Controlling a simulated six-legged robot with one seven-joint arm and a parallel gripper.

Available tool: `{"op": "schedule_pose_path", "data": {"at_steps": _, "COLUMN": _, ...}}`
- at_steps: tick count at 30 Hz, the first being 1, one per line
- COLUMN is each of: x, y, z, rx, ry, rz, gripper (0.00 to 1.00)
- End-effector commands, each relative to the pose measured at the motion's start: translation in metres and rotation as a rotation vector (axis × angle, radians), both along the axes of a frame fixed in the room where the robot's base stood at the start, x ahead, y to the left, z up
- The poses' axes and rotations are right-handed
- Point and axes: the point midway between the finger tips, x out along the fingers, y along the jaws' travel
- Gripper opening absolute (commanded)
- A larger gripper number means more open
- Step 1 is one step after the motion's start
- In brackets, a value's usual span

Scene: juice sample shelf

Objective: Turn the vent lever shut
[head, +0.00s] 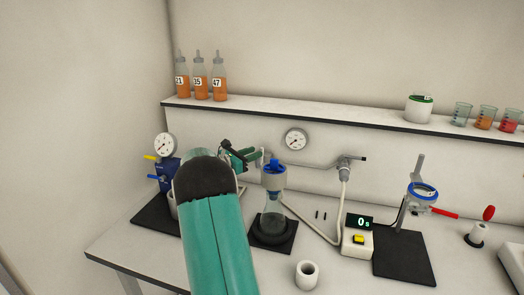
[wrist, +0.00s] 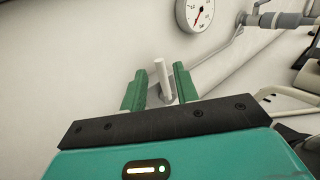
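My gripper (head: 246,157) is held near the wall, just left of the blue-topped flask (head: 273,178) in the head view. In the wrist view my gripper (wrist: 159,86) is open. A pale grey upright post (wrist: 162,78) stands between its two green fingers, with a gap visible on both sides. The post seems to be at the left end of the wall pipe (wrist: 222,45); I cannot tell for sure whether it is the vent lever. In the head view my fingers and arm largely hide that spot. The wall pipe (head: 312,163) runs right to a grey valve (head: 346,163).
A wall gauge (head: 295,139) is above the pipe. A blue pump (head: 168,176) with yellow and blue levers stands at the left. A shelf (head: 300,116) runs above.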

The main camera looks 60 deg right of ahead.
Motion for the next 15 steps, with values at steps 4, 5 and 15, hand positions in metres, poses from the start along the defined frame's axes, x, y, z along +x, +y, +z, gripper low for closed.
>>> {"op": "schedule_pose_path", "data": {"at_steps": 4, "x": -0.013, "y": -0.025, "z": -0.001, "rx": 0.0, "ry": -0.001, "rz": -0.003, "gripper": 0.3}}
{"op": "schedule_pose_path", "data": {"at_steps": 5, "x": -0.014, "y": -0.029, "z": -0.001, "rx": 0.001, "ry": -0.001, "rz": -0.002, "gripper": 0.3}}
{"op": "schedule_pose_path", "data": {"at_steps": 15, "x": -0.021, "y": -0.044, "z": 0.0, "rx": 0.0, "ry": -0.001, "rz": 0.0, "gripper": 0.3}}
